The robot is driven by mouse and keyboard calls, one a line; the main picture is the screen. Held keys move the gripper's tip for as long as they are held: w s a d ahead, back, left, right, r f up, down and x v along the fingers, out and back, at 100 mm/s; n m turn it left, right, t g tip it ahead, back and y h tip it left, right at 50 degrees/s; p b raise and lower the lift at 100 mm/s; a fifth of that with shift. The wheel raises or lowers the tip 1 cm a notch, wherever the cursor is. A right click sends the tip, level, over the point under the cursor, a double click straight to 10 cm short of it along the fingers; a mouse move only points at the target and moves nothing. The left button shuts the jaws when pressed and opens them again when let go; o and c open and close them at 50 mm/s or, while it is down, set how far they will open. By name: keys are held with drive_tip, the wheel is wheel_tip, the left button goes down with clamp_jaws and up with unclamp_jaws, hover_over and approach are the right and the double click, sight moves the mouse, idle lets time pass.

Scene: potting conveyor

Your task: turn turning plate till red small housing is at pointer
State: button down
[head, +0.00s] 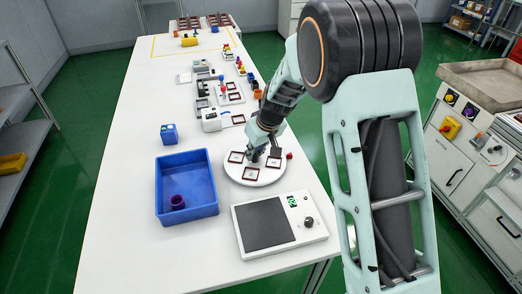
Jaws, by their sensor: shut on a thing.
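The turning plate (258,181) is a round white disc on the white table, between the blue bin and my arm. My gripper (256,155) is low over the plate's middle, shut on part of the plate. My fingers hide the exact grip. A small red thing (289,156) is at the plate's right edge; I cannot tell if it is the pointer.
A blue bin (160,190) with a purple cup (177,202) stands left of the plate. A scale (303,235) with a dark pad stands in front. A small blue box (168,133) and a white device (211,120) are behind. The table's left side is clear.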

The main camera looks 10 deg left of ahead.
drive_tip(key=shift+r+m+t+h+p, duration=0.1)
drive_tip(key=shift+m+t+h+p, duration=0.35)
drive_tip(key=shift+m+p, duration=0.95)
drive_tip(key=shift+m+t+h+p, duration=0.15)
drive_tip(key=shift+m+h+p, duration=0.65)
drive_tip(key=shift+m, duration=1.2)
drive_tip(key=shift+m+h+p, duration=0.65)
drive_tip(key=shift+m+p, duration=0.4)
drive_tip(key=shift+m, duration=0.85)
drive_tip(key=shift+m+h, duration=0.3)
drive_tip(key=shift+m, duration=0.4)
drive_tip(key=shift+m+p, duration=0.3)
drive_tip(key=shift+m, duration=0.2)
drive_tip(key=c, duration=1.8)
unclamp_jaws()
drive_tip(key=shift+o, duration=0.2)
